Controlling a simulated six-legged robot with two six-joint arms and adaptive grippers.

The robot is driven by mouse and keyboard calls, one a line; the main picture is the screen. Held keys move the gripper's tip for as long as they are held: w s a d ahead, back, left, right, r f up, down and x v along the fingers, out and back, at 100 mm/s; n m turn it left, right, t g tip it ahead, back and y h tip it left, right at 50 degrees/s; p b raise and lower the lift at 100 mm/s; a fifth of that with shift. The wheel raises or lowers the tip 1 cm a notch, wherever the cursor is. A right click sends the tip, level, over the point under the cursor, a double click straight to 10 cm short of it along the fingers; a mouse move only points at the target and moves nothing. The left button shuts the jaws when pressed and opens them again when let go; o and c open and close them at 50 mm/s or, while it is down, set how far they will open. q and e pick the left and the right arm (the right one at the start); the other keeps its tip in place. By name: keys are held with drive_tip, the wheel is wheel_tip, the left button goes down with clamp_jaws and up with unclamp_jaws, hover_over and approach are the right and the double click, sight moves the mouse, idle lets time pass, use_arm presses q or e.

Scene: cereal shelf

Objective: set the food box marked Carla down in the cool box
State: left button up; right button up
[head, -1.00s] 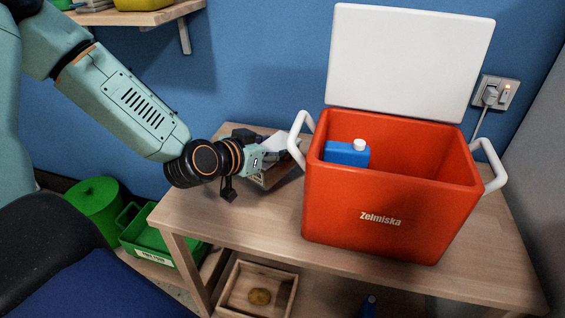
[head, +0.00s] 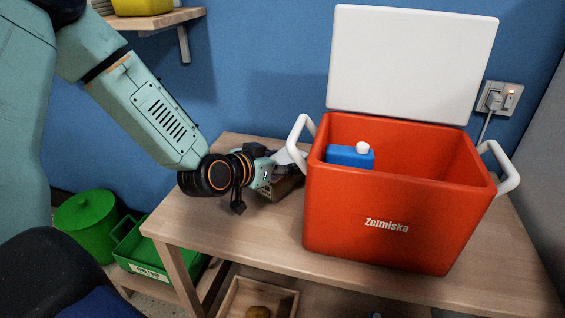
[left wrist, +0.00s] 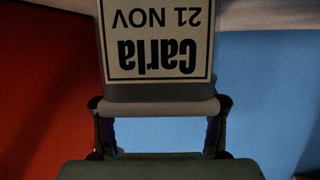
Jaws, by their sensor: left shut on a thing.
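The food box (left wrist: 162,40) carries a pale label reading Carla, 21 NOV, upside down in the left wrist view. My left gripper (left wrist: 160,112) is shut on it. In the head view my left gripper (head: 281,165) is just left of the cool box, and the food box (head: 282,188) is mostly hidden behind the gripper and the cool box's left handle. The orange-red cool box (head: 386,236), marked Zelmiska, stands open on the wooden bench with its white lid (head: 412,62) raised. My right gripper is not in view.
A blue bottle (head: 348,155) with a white cap is inside the cool box at the left; the right side looks empty. White handles (head: 300,138) stick out at both sides. The bench (head: 215,225) is clear at front left. Green bins (head: 88,225) stand below.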

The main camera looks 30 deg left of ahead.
use_arm(q)
drive_tip(key=shift+f, duration=0.1)
drive_tip(key=o, duration=1.4)
drive_tip(key=shift+f, duration=0.1)
drive_tip(key=shift+o, duration=0.2)
